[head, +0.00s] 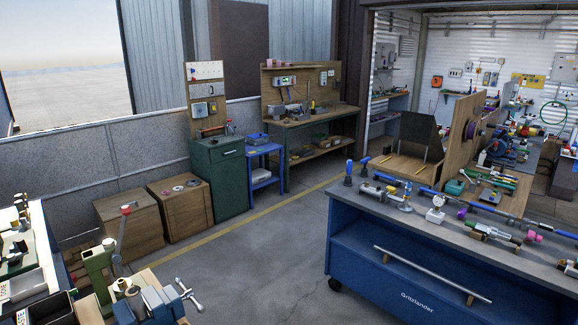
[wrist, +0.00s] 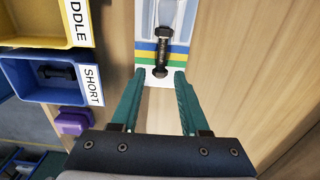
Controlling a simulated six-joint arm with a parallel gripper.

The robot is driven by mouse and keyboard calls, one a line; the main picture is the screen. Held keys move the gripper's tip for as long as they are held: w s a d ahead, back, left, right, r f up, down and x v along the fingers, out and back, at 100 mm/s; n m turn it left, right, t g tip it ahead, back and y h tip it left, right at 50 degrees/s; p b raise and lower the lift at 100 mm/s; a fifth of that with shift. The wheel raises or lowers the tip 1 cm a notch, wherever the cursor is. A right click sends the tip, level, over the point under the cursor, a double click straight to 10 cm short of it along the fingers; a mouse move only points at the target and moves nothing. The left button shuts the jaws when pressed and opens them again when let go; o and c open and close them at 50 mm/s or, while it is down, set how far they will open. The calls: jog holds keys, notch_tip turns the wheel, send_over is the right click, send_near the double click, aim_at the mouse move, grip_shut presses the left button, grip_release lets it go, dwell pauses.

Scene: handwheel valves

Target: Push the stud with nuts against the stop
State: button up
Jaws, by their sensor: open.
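In the wrist view, the stud with nuts (wrist: 162,50) is a dark rod with a nut near each end. It lies lengthwise on a pale channel with blue, yellow, green and white bands (wrist: 145,57). My gripper (wrist: 159,75) is open, its two teal fingers one on each side of the stud's near end. Gaps show on both sides, and I cannot tell whether anything touches it. The stud's far part runs toward the top edge. I cannot make out the stop. The head view does not clearly show the stud or my gripper.
Left of the channel stand a blue bin (wrist: 50,85) labelled SHORT with a dark stud in it, and a yellow bin (wrist: 40,20) whose label reads "DDLE". A purple block (wrist: 76,121) sits below them. Bare wood (wrist: 250,60) lies to the right.

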notch_tip(320, 180, up, 7)
jog(key=shift+f, duration=0.2)
dwell(0.3)
jog(key=shift+w+d+r, duration=0.15)
jog(key=shift+d, duration=0.05)
jog(key=w+d+r+m, duration=0.35)
jog(key=d+r, duration=0.25)
jog(key=d, duration=0.3)
jog(key=s+d+r+m+y, duration=0.1)
jog(key=s+d+r+m, duration=0.2)
jog(key=d, duration=0.6)
jog(key=s+d+r+m, duration=0.3)
jog(key=s+d+m, duration=0.5)
jog(key=d, duration=0.1)
jog(key=shift+r+y, duration=0.2)
jog(key=shift+y, duration=0.2)
jog(key=shift+o, duration=0.3)
